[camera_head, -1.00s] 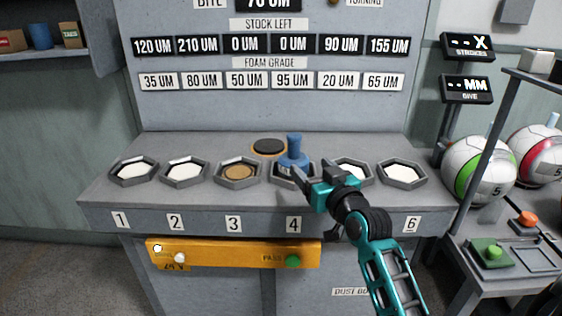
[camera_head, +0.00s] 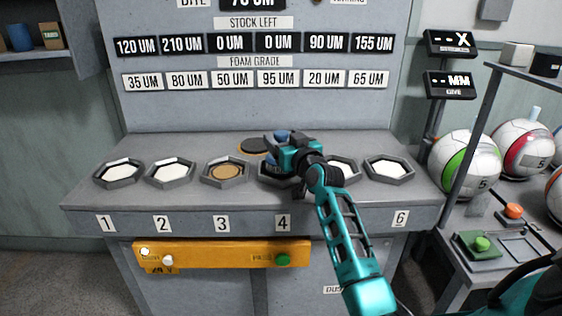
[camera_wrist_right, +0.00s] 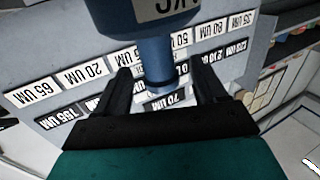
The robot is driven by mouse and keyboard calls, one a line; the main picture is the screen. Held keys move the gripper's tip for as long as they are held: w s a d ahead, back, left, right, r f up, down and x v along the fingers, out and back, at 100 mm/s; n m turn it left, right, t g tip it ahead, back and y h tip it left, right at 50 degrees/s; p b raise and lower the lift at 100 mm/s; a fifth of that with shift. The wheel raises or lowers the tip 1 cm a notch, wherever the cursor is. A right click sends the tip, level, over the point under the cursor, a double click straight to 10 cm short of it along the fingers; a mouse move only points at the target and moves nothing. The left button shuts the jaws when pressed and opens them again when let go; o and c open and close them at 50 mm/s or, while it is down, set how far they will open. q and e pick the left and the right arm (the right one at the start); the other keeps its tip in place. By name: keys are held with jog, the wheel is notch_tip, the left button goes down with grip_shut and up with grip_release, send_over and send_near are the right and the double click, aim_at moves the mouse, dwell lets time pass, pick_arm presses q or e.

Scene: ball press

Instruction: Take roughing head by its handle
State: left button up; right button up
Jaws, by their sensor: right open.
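The blue roughing head (camera_head: 270,168) stands upright at pad 4, mostly hidden behind my right gripper. The rounded top of its handle (camera_head: 281,134) shows at the jaws in the head view. My right gripper (camera_head: 274,145) reaches in over pad 4 with its fingers around the handle. In the right wrist view the picture is turned over: the blue body (camera_wrist_right: 130,14) with part of a white label is at the top. The narrower handle (camera_wrist_right: 155,62) lies between the two dark, spread fingers (camera_wrist_right: 160,92), with gaps on both sides. My left gripper is not in view.
A dark disc (camera_head: 257,145) lies behind pad 4.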

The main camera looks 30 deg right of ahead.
jog(key=shift+w, duration=0.8)
grip_shut()
dwell(0.4)
jog(key=shift+d+r, duration=0.1)
jog(key=shift+r, duration=0.15)
